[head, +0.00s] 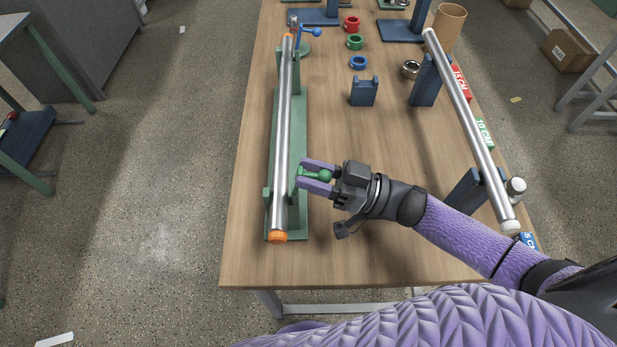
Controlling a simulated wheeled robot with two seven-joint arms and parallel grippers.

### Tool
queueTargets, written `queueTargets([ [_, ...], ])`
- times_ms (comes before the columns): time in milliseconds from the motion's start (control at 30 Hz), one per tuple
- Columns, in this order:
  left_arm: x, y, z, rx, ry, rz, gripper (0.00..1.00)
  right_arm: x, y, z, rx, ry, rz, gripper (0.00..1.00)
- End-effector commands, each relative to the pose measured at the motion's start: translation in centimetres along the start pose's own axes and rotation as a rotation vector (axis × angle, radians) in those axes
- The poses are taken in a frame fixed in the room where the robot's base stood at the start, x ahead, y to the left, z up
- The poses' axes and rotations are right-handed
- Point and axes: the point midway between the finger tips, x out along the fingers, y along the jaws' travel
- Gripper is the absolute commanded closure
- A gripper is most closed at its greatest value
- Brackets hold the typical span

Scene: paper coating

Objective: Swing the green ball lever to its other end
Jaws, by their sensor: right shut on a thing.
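The green ball lever (325,175) is on the right side of the green stand (298,222), beside the long metal rod with orange ends (284,130). My right gripper (310,176) reaches in from the right and is shut on the green ball lever. Its purple fingers lie on both sides of the ball, and the fingertips come close to the rod; I cannot tell if they touch it. The lever's pivot is partly hidden by the fingers. My left gripper is not in view.
A blue ball lever (316,32) stands at the rod's far end. A second rod with white ends (470,133) rests on blue stands at right. The wooden table (385,150) is clear mid-right.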

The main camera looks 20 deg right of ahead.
Motion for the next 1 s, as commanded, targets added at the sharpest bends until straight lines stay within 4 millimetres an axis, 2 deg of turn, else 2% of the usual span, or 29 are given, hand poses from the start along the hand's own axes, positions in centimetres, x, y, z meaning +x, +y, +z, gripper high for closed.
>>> queueTargets([
  [167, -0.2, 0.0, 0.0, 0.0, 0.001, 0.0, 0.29, -0.1, 0.3, -0.2, 0.0, -0.004, 0.014, 1.0],
  [200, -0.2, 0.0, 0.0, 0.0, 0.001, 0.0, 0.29, -0.1, 0.3, -0.2, 0.0, -0.004, 0.014, 0.52],
  [300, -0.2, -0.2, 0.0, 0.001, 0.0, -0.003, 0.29, -0.1, 0.3, -0.2, 0.0, -0.004, 0.012, 0.31],
  [533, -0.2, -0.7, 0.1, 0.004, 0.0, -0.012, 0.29, -0.1, 0.1, -0.1, 0.001, -0.005, 0.007, 0.31],
  [600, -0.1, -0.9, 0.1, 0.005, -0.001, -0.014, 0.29, -0.7, 0.1, 0.0, 0.002, -0.006, 0.008, 0.31],
  [667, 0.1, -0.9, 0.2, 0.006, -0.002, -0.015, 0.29, -1.8, 0.1, 0.1, 0.004, -0.009, 0.009, 0.31],
  [900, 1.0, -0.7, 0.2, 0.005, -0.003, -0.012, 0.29, -7.9, 0.2, 0.1, 0.002, -0.01, 0.011, 0.31],
  [1000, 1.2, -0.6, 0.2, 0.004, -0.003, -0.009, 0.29, -9.4, 0.2, 0.0, 0.003, -0.007, 0.011, 0.31],
])
